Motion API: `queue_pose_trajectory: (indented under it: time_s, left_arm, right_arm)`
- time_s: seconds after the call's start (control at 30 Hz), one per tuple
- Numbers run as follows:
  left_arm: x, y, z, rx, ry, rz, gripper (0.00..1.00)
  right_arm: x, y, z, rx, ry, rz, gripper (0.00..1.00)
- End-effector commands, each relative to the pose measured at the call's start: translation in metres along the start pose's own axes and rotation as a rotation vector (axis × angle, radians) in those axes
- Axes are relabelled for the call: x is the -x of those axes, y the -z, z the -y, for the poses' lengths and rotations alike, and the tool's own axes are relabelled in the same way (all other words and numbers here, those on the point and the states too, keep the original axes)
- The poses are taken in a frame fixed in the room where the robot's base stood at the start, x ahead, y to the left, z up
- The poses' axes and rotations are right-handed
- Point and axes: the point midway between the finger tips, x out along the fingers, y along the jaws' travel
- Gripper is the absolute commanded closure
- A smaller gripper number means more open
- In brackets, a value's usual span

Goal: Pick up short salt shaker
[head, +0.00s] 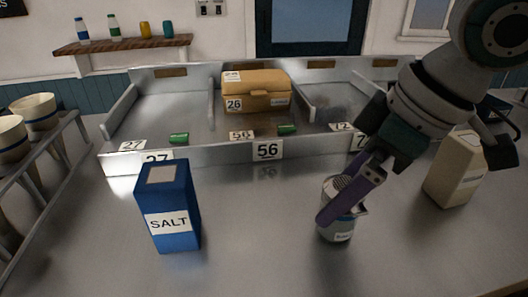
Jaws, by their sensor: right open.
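A short shaker (337,232) with a perforated grey top, a pale body and a small label stands upright on the metal counter, right of centre. My right gripper (338,205) comes in from the upper right. One purple finger crosses in front of the shaker and hides part of its top and side. The jaws are open; the other finger is hard to make out, and I cannot tell whether anything touches the shaker. A taller blue box marked SALT (169,223) stands on the left of the counter. My left gripper is out of view.
A partitioned metal tray (210,150) with number tags lies behind, holding a tan carton (255,92). A beige carton (455,172) stands to the right of the shaker. A metal rack (40,160) with cups is at the left. Counter between blue box and shaker is clear.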

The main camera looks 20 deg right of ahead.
Motion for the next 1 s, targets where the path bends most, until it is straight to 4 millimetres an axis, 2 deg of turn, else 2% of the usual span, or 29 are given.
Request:
queue_pose_trajectory:
  time_s: [0.1, 0.2, 0.47, 1.0]
  left_arm:
    - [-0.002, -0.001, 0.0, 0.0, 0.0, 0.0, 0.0]
    - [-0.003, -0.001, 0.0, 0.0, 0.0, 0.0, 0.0]
    - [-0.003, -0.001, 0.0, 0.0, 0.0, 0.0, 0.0]
    - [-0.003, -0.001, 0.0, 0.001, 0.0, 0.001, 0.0]
  right_arm:
    - [-0.021, -0.002, 0.003, -0.002, 0.002, 0.001, 0.0]
    - [-0.032, -0.002, 0.003, 0.001, 0.001, 0.0, 0.0]
    - [-0.035, -0.002, 0.002, 0.002, -0.001, 0.0, 0.0]
    - [-0.035, -0.002, 0.003, 0.002, -0.001, 0.0, 0.58]
